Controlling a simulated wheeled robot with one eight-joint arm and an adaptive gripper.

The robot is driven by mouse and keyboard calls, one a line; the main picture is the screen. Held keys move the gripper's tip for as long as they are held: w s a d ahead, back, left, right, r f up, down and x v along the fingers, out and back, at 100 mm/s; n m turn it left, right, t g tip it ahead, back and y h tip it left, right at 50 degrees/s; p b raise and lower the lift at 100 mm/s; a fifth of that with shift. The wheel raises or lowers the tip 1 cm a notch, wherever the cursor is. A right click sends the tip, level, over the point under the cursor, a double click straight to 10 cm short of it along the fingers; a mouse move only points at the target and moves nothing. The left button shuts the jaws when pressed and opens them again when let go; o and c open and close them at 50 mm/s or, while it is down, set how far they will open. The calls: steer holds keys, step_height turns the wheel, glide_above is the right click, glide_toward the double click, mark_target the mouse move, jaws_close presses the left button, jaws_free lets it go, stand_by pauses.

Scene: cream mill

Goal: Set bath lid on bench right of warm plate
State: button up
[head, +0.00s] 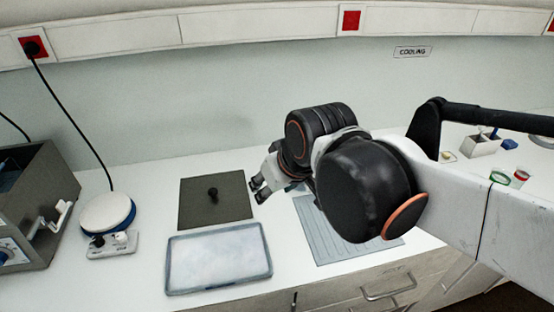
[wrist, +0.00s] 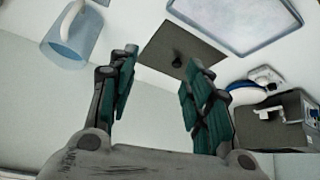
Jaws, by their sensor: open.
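The bath lid, a dark square plate (head: 195,213) with a black knob (head: 212,194), lies flat on the bench to the right of the warm plate, with a gap between them. The warm plate (head: 108,213) is round and white with a blue rim. My gripper (head: 258,190) is at the lid's right side in the head view, open and empty. In the wrist view the lid (wrist: 205,55) shows beyond my open fingers (wrist: 160,66), apart from them.
A dark bath housing (head: 35,205) stands at the far left. A shallow tray (head: 219,258) lies just in front of the lid. A grey ribbed mat (head: 325,240) is right of it, under my arm. A clear beaker (wrist: 75,38) shows in the wrist view.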

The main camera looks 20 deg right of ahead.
steer(key=shift+m+t+h, duration=0.3)
steer(key=shift+m+t, duration=0.1)
steer(key=shift+m, duration=0.3)
steer(key=s, duration=0.1)
steer(key=s+d, duration=0.1)
steer(key=s, duration=0.1)
steer(key=s+f, duration=0.1)
steer(key=shift+s+d+f, duration=0.1)
steer(key=shift+s+d, duration=0.15)
steer(key=shift+s, duration=0.15)
